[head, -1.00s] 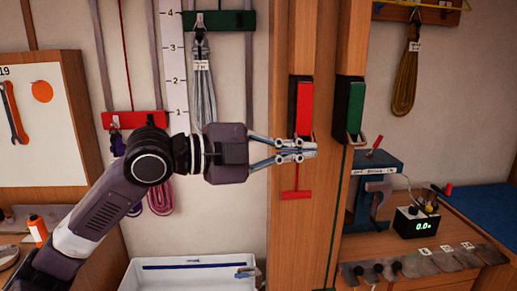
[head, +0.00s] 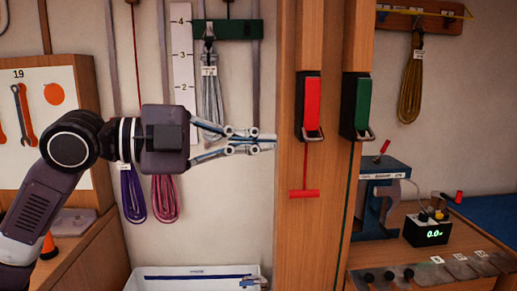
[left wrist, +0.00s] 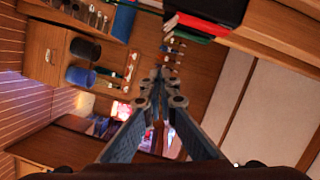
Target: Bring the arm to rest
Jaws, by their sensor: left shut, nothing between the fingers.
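My left gripper (head: 272,143) reaches in from the left in the head view, level and pointing right. Its fingers are together and empty. The fingertips are just left of the wooden post, beside the red-handled cleat (head: 311,104); I cannot tell whether they touch the post. In the left wrist view the closed fingers (left wrist: 160,75) run up the middle of the picture with nothing between them. My right gripper does not show.
Coiled lines hang on the wall: grey (head: 212,100), purple (head: 132,195), pink (head: 165,198) and yellow (head: 411,85). A green-handled cleat (head: 356,105) is on the second post. A white tray (head: 190,278) stands below. A bench with a digital meter (head: 427,232) is at right.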

